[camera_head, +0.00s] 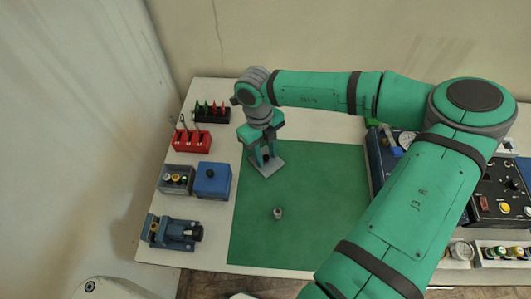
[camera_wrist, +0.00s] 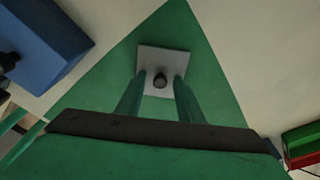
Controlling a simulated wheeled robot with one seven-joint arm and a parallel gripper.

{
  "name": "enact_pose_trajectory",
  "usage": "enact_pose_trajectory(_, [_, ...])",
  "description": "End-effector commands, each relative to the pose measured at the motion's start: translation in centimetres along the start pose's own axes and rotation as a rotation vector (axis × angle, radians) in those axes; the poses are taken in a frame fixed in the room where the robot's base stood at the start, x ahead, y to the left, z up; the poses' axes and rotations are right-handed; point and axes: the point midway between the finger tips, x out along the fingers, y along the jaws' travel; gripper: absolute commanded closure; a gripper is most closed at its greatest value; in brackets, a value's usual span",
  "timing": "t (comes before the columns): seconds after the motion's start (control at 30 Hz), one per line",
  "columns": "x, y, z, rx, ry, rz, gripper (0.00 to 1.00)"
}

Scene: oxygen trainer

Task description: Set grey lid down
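The grey lid (camera_head: 276,168) is a flat square plate near the upper left corner of the green mat (camera_head: 300,240). It appears to lie flat on the mat. My gripper (camera_head: 265,160) points down over the lid.
A small grey cylindrical part (camera_head: 278,214) stands on the mat. Left of the mat are a blue box (camera_head: 212,181), a grey button box (camera_head: 176,180), a red rack (camera_head: 191,140) and a blue vise-like device (camera_head: 172,233). The mat's lower part is mostly clear.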

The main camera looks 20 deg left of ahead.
Motion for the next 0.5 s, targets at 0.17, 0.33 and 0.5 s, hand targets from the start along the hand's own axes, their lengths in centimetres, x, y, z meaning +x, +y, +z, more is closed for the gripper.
enact_pose_trajectory(0.17, [-1.6, -0.1, 0.0, 0.001, -0.002, -0.002, 0.66])
enact_pose_trajectory(0.33, [-4.9, -0.1, 0.0, 0.001, -0.003, -0.004, 0.66])
enact_pose_trajectory(0.5, [-8.3, -0.1, 0.0, 0.001, -0.002, -0.003, 0.66])
